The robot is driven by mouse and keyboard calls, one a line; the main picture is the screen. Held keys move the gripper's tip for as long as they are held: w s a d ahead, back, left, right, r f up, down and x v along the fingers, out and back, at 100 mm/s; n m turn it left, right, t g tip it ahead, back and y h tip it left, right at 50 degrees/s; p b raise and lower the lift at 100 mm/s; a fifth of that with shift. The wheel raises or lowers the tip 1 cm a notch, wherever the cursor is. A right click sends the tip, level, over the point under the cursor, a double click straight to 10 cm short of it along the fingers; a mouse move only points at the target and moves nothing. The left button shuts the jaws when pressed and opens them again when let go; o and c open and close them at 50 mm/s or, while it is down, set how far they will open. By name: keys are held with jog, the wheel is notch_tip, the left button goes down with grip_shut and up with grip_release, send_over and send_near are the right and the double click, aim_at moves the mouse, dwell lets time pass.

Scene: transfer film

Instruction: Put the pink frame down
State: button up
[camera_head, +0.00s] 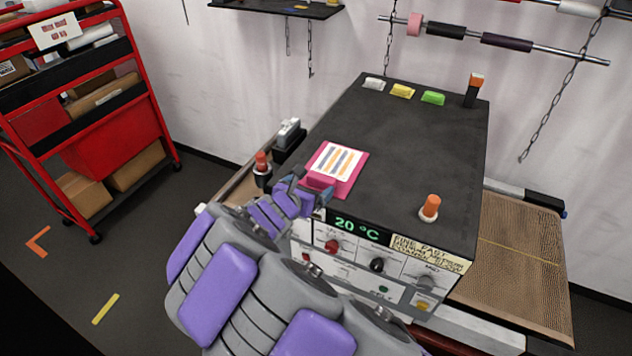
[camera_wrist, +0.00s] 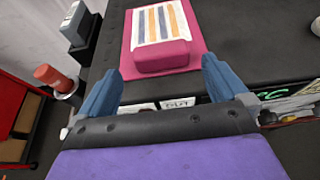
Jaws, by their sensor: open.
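The pink frame (camera_head: 351,185) lies flat on the black top of the machine (camera_head: 400,170), near its left front edge. It carries a white sheet with orange and blue-purple stripes. In the wrist view the pink frame (camera_wrist: 193,62) shows ahead of the fingers, with its thick pink front block (camera_wrist: 161,58) facing me. My gripper (camera_head: 305,190) is at the front edge of the machine top, beside the frame's near end. In the wrist view my gripper (camera_wrist: 160,90) has its two blue fingers spread wide, one on each side of the block, with a visible gap to it.
White, yellow and green blocks (camera_head: 402,91) sit at the machine's back edge. An orange knob (camera_head: 430,206) stands at the right front, and an orange-topped post (camera_head: 473,88) at the back right. A conveyor mesh (camera_head: 515,260) lies right. A red cart (camera_head: 110,130) stands left.

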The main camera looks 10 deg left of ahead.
jog(key=v, duration=0.3)
jog(key=shift+w+d, duration=0.1)
jog(key=shift+d, duration=0.05)
jog(key=s+d+r+m+g+h, duration=0.2)
jog(key=s+d+r+m+g, duration=0.3)
jog(key=d, duration=0.6)
jog(key=s+d+r+m+h, duration=0.1)
jog(key=d+r+m+h, duration=0.15)
jog(key=d+m, duration=0.7)
jog(key=s+d+m+g, duration=0.65)
jog(key=s+d, duration=0.45)
jog(key=s, duration=0.2)
jog(key=s+a+f+m+g+y, duration=0.1)
jog(key=s+a+m+y, duration=0.3)
jog(key=s, duration=0.6)
jog(key=s+a+f+m+g+y, duration=0.1)
jog(key=s+a+m+g+y, duration=0.1)
jog(key=s+a+m+y, duration=0.2)
jog(key=s+m+y, duration=0.1)
jog(key=s+m, duration=0.2)
jog(key=s, duration=0.3)
jog(key=shift+a+f, duration=0.15)
jog(key=shift+a, duration=0.05)
